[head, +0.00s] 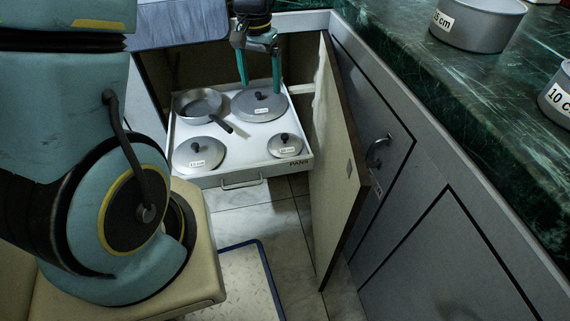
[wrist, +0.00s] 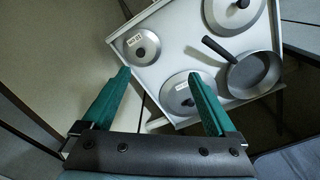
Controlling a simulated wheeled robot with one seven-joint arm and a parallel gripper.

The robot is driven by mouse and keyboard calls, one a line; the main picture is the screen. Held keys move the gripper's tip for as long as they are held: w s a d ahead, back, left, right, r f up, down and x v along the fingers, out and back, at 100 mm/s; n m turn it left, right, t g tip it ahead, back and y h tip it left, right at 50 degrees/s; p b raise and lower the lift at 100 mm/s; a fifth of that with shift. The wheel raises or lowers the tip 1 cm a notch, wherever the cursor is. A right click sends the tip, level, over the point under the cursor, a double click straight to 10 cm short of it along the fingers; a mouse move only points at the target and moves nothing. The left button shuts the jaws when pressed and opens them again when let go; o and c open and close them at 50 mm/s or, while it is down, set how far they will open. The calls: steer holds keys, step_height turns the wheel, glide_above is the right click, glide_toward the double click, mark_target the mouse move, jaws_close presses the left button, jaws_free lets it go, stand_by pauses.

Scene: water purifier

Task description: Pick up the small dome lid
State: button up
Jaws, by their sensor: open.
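The small dome lid (head: 285,147) lies in the front right corner of the open white drawer (head: 245,181), its dark knob up and a label on it. In the wrist view the small lid (wrist: 143,47) shows beyond my fingertips, toward the upper left. My gripper (head: 261,88) is open and empty, its teal fingers pointing down above the large lid (head: 245,107) at the back right. In the wrist view my gripper (wrist: 160,73) spreads wide, and its right finger partly hides the large lid (wrist: 175,97).
A medium lid (head: 197,155) lies at the drawer's front left, and a frying pan (head: 197,104) at the back left. An open cabinet door (head: 338,180) stands close at the right. Pots (head: 478,27) sit on the green counter (head: 450,90).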

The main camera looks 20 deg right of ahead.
steer(key=m+b, duration=0.2)
steer(key=b, duration=0.3)
glide_toward(284, 136)
steer(key=f+b, duration=0.1)
steer(key=f, duration=0.4)
steer(key=f+b, duration=0.1)
steer(key=f, duration=0.4)
steer(key=shift+w+d+f+b, duration=0.15)
steer(key=shift+w+d+b, duration=0.1)
steer(key=shift+b, duration=0.05)
steer(key=c, duration=1)
steer(key=shift+s, duration=0.1)
steer(key=c, duration=0.4)
steer(key=shift+a+f, duration=0.1)
jaws_close()
